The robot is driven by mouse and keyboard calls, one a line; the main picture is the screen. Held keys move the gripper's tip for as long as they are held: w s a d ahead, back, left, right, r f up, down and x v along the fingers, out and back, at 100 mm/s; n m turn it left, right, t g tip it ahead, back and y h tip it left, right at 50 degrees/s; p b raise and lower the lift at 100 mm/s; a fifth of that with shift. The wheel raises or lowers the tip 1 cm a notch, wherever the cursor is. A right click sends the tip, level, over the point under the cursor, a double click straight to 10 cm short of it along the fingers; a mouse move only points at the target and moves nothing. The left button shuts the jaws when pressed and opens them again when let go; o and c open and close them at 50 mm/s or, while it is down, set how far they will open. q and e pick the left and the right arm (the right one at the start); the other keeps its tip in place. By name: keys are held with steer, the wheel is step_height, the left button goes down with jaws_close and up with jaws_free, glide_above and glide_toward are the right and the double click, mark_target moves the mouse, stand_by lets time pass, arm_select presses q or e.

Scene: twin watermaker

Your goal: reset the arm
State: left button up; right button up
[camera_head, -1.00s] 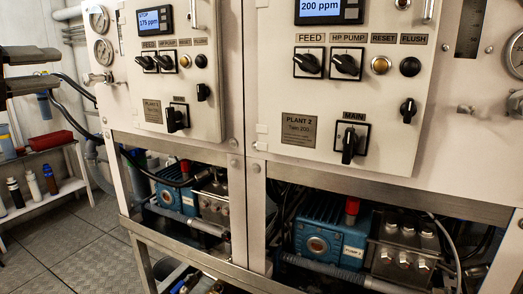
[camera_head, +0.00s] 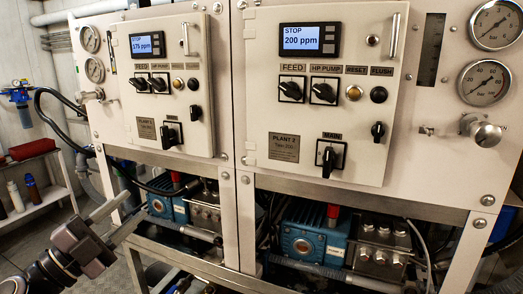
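My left gripper (camera_head: 135,205) is in the lower left, in front of the frame under the left plant's panel. Its two grey fingers point up and to the right and stand apart, with nothing between them. Its dark wrist reaches in from the bottom left corner. My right gripper is not in view. The Plant 1 panel (camera_head: 146,124) and the Plant 2 panel (camera_head: 286,150) stand behind. Their displays read STOP, with 175 ppm and 200 ppm.
The metal cabinet frame (camera_head: 249,215) and blue pumps (camera_head: 312,245) lie below the panels. A shelf (camera_head: 45,200) with bottles and a red box (camera_head: 32,149) stands at the far left. Pressure gauges (camera_head: 484,83) are at the right. Some floor shows at the left.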

arm_select(q)
steer(key=s+f+n+y+p, duration=0.1)
steer(key=s+f+n+y, duration=0.2)
steer(key=f+n+y, duration=0.35)
steer(key=s+f+n+y+p, duration=0.25)
steer(key=f+n, duration=0.45)
steer(key=f, duration=0.4)
steer(key=s+d+f+n+g+y, duration=0.1)
steer(key=s+d+f+n+g, duration=0.1)
steer(key=s+f, duration=0.6)
steer(key=s+d+f+n+g+y+p, duration=0.1)
steer(key=s+d+f+n+g, duration=0.1)
steer(key=s+f, duration=0.6)
steer(key=n+g, duration=0.1)
steer(key=g, duration=0.1)
steer(key=shift+f+g+y, duration=0.2)
steer(key=shift+g+y, duration=0.1)
